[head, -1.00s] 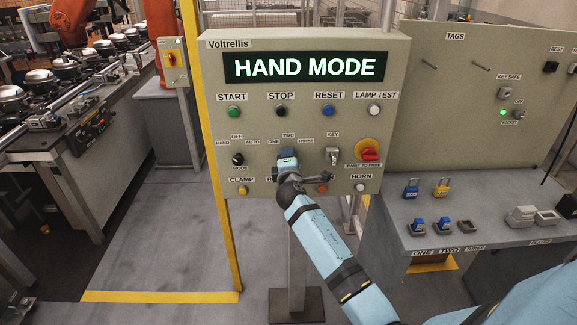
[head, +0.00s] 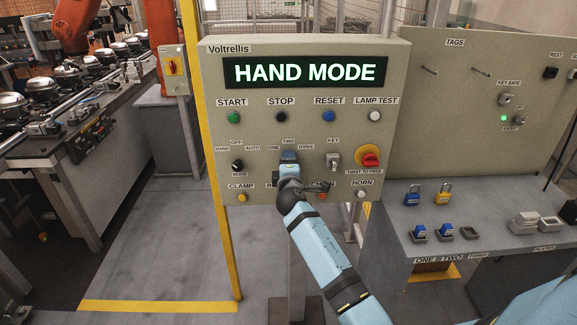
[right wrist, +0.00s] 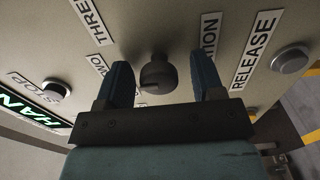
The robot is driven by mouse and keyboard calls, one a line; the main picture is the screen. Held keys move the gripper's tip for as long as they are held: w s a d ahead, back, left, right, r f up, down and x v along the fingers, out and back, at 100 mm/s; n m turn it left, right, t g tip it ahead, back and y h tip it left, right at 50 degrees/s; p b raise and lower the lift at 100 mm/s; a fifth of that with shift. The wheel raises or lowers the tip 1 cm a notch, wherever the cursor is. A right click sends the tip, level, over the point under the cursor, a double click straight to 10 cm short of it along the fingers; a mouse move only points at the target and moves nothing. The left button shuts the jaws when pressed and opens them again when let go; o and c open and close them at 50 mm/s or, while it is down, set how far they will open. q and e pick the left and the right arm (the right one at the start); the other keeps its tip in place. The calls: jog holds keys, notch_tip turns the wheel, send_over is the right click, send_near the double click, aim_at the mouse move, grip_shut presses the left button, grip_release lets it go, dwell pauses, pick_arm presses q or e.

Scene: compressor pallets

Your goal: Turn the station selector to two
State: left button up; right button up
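The station selector (right wrist: 157,75) is a dark round knob on the control panel, seen in the right wrist view between my right gripper's fingers. My right gripper (right wrist: 162,82) is open, its two blue fingers on either side of the knob with a visible gap to each. In the head view the right gripper (head: 289,158) sits just below the labels ONE, TWO and THREE and hides the selector. Which number the knob points to cannot be told. The display (head: 305,72) reads HAND MODE. My left gripper is not in view.
Close by on the panel are the mode knob (head: 237,165), the key switch (head: 333,160), the red emergency stop (head: 370,160) and the horn button (head: 361,195). A shelf with padlocks (head: 442,194) stands at the right. A yellow post (head: 197,110) runs along the panel's left side.

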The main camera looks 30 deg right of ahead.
jog(key=b+v, duration=0.1)
jog(key=v, duration=1.3)
jog(key=shift+d, duration=0.1)
jog(key=s+a+f+m+g+y+p, duration=0.1)
jog(key=s+a+f+m+y+p, duration=0.1)
jog(key=s, duration=0.7)
jog(key=s+a+f+m+g+y+p, duration=0.1)
jog(key=s+a+f+m+y+p, duration=0.2)
jog(key=s+a+f+y, duration=0.3)
jog(key=s+a+f+m+g+y+p, duration=0.2)
jog(key=s+a+f, duration=0.6)
jog(key=s, duration=0.4)
jog(key=f+m+y+p, duration=0.1)
jog(key=y, duration=0.1)
jog(key=shift+a+f+m+y, duration=0.3)
jog(key=shift+a+y, duration=0.05)
jog(key=shift+y, duration=0.05)
